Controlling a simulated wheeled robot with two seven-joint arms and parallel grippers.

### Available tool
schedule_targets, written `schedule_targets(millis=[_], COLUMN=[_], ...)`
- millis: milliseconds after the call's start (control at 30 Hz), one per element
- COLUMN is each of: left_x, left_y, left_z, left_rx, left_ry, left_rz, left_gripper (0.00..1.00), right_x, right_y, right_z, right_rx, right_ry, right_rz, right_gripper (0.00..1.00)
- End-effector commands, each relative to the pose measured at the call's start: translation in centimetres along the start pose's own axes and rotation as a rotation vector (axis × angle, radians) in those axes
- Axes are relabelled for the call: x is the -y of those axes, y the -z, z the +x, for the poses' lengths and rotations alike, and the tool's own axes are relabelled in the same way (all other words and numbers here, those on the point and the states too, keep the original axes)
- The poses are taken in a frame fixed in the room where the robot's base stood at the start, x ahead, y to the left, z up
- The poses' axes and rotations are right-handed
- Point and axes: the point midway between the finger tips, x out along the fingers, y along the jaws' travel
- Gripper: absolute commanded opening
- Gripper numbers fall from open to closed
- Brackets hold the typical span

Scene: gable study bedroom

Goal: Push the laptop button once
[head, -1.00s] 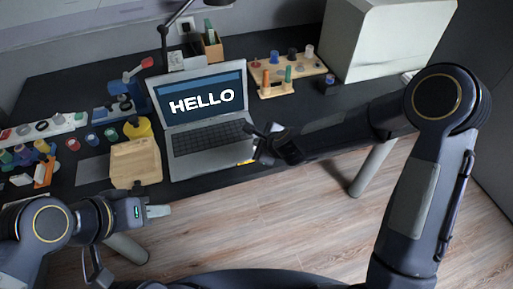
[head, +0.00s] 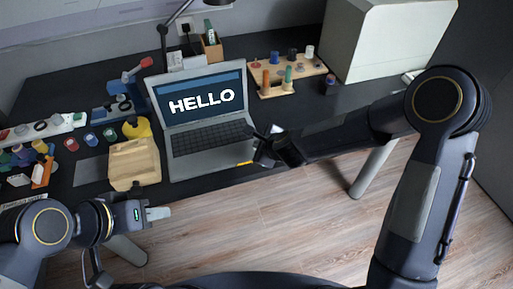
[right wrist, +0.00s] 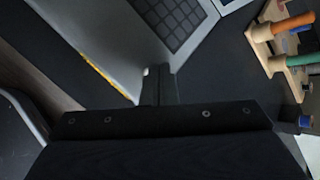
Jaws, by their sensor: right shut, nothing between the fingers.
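The silver laptop (head: 207,158) stands open on the black desk, its blue screen (head: 200,101) showing "HELLO". Its keyboard (right wrist: 175,22) and grey right side show in the right wrist view. I cannot make out a separate button. My right gripper (head: 264,145) is shut and empty at the laptop's right front corner. In the right wrist view its closed fingertips (right wrist: 158,73) overlap the edge of the laptop base; I cannot tell whether they touch it. My left gripper (head: 157,213) is in front of the desk, over the floor, away from the laptop; its finger gap is unclear.
A wooden board (head: 134,164) lies just left of the laptop. A wooden peg stand (head: 288,77) is behind and right of it, beside a big white box (head: 385,38). A yellow strip (right wrist: 105,75) lies along the laptop's front edge. Small coloured items crowd the desk's left.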

Motion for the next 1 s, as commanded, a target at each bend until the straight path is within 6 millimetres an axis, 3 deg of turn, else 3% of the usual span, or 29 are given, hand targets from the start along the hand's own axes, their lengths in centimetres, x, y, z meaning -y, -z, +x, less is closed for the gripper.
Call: schedule_targets(millis=[467, 1000], left_x=[0.1, -0.4], left_y=[-0.1, 0.4], left_z=[0.2, -0.8], left_rx=[0.0, 0.0], left_ry=[0.0, 0.0], left_rz=[0.0, 0.0], left_gripper=[0.36, 0.36], right_x=[-0.1, 0.7], right_y=[0.1, -0.7], right_z=[0.2, -0.9], right_rx=[-0.001, 0.0], right_ry=[-0.001, 0.0], right_rz=[0.0, 0.0], right_gripper=[0.0, 0.0])
